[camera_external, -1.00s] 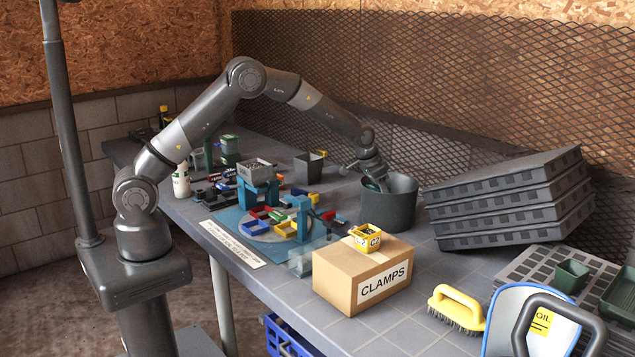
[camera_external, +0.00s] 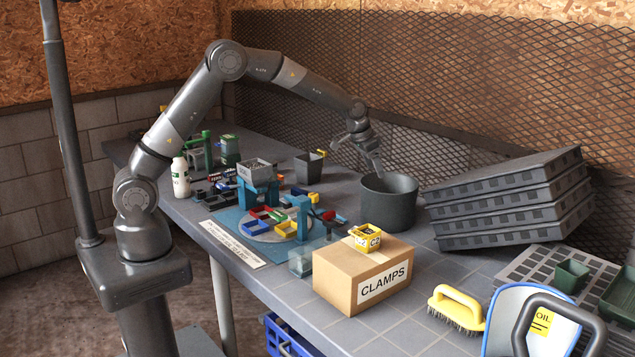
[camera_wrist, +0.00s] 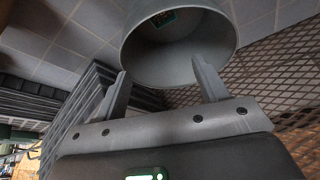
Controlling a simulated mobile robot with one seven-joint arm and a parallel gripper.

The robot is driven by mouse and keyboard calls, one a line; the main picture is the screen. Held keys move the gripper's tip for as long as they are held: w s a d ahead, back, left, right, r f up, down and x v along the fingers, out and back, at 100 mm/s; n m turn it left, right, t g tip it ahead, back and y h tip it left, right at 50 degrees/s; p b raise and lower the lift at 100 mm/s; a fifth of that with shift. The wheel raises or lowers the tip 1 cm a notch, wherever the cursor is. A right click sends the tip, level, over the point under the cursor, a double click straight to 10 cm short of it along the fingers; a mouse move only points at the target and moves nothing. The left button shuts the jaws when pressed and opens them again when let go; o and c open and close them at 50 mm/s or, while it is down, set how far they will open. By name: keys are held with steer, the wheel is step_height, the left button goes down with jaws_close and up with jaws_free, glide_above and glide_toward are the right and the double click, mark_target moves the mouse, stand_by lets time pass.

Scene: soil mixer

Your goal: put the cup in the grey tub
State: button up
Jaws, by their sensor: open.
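The grey tub (camera_external: 390,208) stands upright on the bench, left of the stacked black trays. In the wrist view the tub (camera_wrist: 205,38) opens toward me. A small dark green thing (camera_wrist: 163,18), which looks like the cup, lies inside at the bottom. Only part of it shows, and the external view hides it behind the tub's wall. My gripper (camera_external: 377,170) is just above the tub's rim, pointing down. In the wrist view my gripper (camera_wrist: 160,68) has its two fingers apart with nothing between them.
A stack of black trays (camera_external: 510,205) leans to the right of the tub. A cardboard box marked CLAMPS (camera_external: 350,280) with a yellow bin (camera_external: 366,238) on it stands in front. A black pot (camera_external: 308,168) is to the left. Wire mesh stands behind.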

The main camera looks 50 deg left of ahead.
steer(key=s+a+r+n, duration=0.1)
steer(key=s+a+r, duration=0.6)
steer(key=s+r, duration=0.25)
steer(key=s+a+r+n, duration=0.1)
steer(key=s+a+r, duration=0.65)
steer(key=s, duration=0.35)
steer(key=s+a+f+n+y, duration=0.1)
steer(key=s+a, duration=0.2)
steer(key=s, duration=0.9)
steer(key=s+a+f+n+t, duration=0.1)
steer(key=s+a, duration=0.3)
steer(key=s, duration=0.8)
steer(key=shift+f+y, duration=0.15)
steer(key=shift+y, duration=0.25)
